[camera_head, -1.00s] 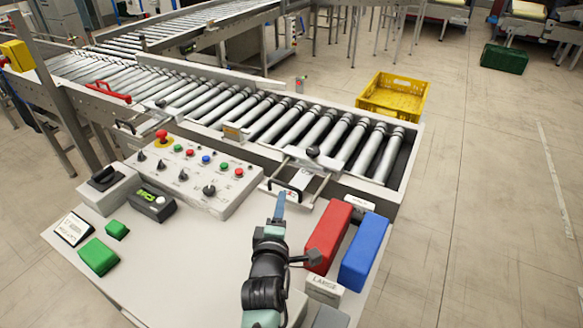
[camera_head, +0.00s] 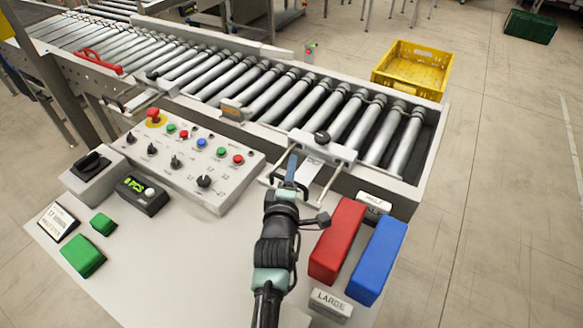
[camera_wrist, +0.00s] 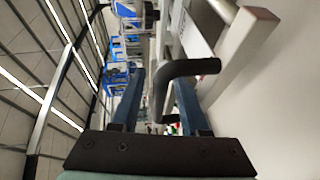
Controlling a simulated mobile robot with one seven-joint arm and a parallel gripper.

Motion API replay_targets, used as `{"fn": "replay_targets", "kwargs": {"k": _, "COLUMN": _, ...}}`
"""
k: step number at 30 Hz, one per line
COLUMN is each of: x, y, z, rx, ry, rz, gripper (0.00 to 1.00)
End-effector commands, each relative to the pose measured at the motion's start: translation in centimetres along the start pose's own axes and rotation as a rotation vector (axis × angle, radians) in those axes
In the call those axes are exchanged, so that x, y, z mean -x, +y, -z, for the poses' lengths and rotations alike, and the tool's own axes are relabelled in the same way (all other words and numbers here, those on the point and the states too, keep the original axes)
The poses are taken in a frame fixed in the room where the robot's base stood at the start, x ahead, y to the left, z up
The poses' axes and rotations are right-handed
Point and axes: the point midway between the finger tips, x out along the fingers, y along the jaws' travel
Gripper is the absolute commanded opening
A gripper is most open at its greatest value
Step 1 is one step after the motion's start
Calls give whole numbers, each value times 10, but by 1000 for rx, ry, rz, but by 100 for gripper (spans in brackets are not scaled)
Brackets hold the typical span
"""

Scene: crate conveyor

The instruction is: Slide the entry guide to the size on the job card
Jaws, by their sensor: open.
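The entry guide (camera_head: 308,146) is a pale plate with a black knob on two rods at the right end of the roller conveyor. Its dark bent handle sticks out toward me; the wrist view shows this handle (camera_wrist: 172,75) large. My gripper (camera_head: 291,163) is at the handle. In the wrist view my gripper (camera_wrist: 158,100) is open, with blue fingers on either side of part of the handle; I cannot tell whether they touch it. The job card (camera_head: 56,221) stands at the panel's left edge; its text is too small to read surely.
A button console (camera_head: 190,152) lies left of my gripper. Red (camera_head: 338,240) and blue (camera_head: 374,260) blocks stand to its right, near a LARGE label (camera_head: 331,303). Green blocks (camera_head: 83,256) are at the left. A yellow crate (camera_head: 412,70) is on the floor behind.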

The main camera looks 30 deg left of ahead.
Motion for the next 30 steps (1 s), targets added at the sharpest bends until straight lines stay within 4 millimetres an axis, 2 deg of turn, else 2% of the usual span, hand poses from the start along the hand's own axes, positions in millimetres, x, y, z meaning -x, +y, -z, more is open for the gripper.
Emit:
{"fn": "replay_targets", "kwargs": {"k": 3, "x": 0, "y": 0, "z": 0, "rx": 0, "ry": 0, "rz": 0, "gripper": 45}}
{"fn": "replay_targets", "kwargs": {"k": 9, "x": 0, "y": 0, "z": 0, "rx": 0, "ry": 0, "rz": 0, "gripper": 9}}
{"fn": "replay_targets", "kwargs": {"k": 11, "x": 0, "y": 0, "z": 0, "rx": 0, "ry": 0, "rz": 0, "gripper": 0}}
{"fn": "replay_targets", "kwargs": {"k": 30, "x": 0, "y": 0, "z": 0, "rx": 0, "ry": 0, "rz": 0, "gripper": 0}}
